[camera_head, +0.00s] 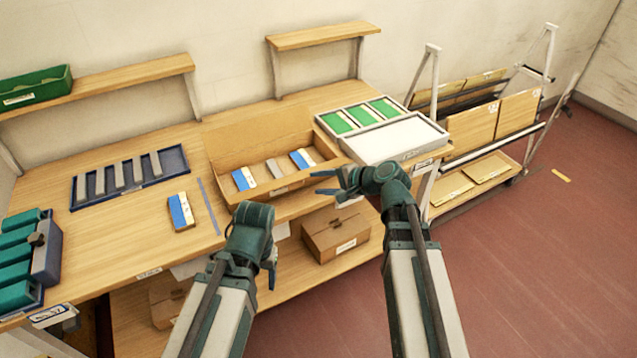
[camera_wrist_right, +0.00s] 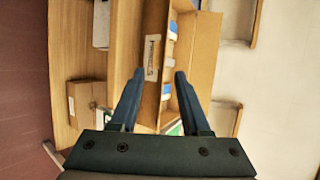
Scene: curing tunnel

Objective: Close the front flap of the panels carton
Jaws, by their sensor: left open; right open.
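The panels carton (camera_head: 222,190) is a brown box on the table with its top open. Blue-and-white panels (camera_head: 301,159) and a grey piece lie inside. Its back flap (camera_head: 255,128) stands up behind. The front side bears a white label (camera_wrist_right: 153,58); the front flap's exact angle is hard to tell. My right gripper (camera_head: 316,182) is open and empty by the carton's front right corner. In the right wrist view its fingertips (camera_wrist_right: 159,73) lie apart across the labelled front; contact cannot be told. My left gripper (camera_head: 271,268) hangs below the table's front edge, mostly hidden by its wrist.
A blue tray with grey strips (camera_head: 75,193) and a loose blue-and-white panel (camera_head: 181,211) lie left of the carton. A white tray with green panels (camera_head: 320,124) and a white box (camera_head: 395,139) stand right. A closed carton (camera_head: 336,234) sits on the lower shelf.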

